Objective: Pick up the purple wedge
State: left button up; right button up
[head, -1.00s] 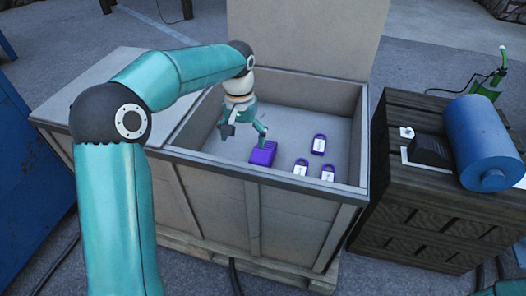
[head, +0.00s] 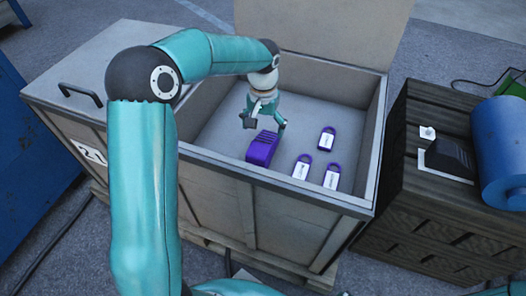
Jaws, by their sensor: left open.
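The purple wedge (head: 262,149) lies on the floor of the open crate (head: 270,185), close to its front wall. It is a ridged block. My left gripper (head: 265,124) is inside the crate, just behind and above the wedge in the head view. Its fingers are spread apart and hold nothing. I cannot tell whether a finger touches the wedge. My right gripper does not show.
Three purple-and-white padlock-shaped tags (head: 302,167), (head: 331,176), (head: 326,138) lie right of the wedge. The crate walls surround them. A dark wooden crate with a blue cylinder (head: 502,150) and a black device (head: 450,157) stands at right.

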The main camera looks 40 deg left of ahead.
aim_at(263, 140)
pick_arm(q)
notch_tip(263, 140, down, 4)
jog(key=shift+f+b, duration=0.1)
jog(key=shift+b, duration=0.25)
jog(key=f, duration=0.1)
jog(key=f+b, duration=0.1)
jog(key=f, duration=0.3)
jog(key=shift+s+d+b, duration=0.25)
jog(key=shift+s+b, duration=0.15)
jog(key=shift+r, duration=0.1)
jog(key=c, duration=1.7)
